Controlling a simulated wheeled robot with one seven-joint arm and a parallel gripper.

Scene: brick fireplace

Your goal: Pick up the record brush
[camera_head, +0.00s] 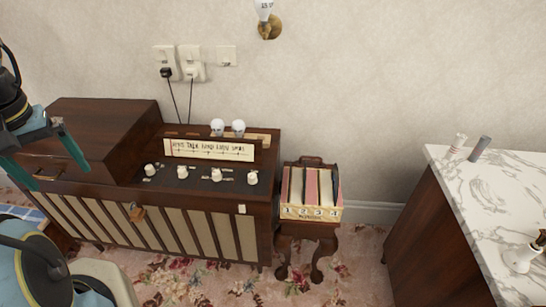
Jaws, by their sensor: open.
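My gripper (58,172) hangs at the upper left, with its two teal fingers apart and nothing seen between them. It shows in front of the closed wooden box on the left part of a dark record console (190,190). I cannot pick out the record brush for certain. A small light-brown wooden piece (137,213) shows at the console's front upper edge, right of and below my gripper. It may be the brush or a fitting; it is too small to tell.
A small carved stand (307,231) holding records (312,190) is right of the console. A marble-topped cabinet (490,190) at the right bears a white cylinder (458,143), a grey cylinder (479,148) and a white object (527,257). Flowered carpet (345,285) lies open between.

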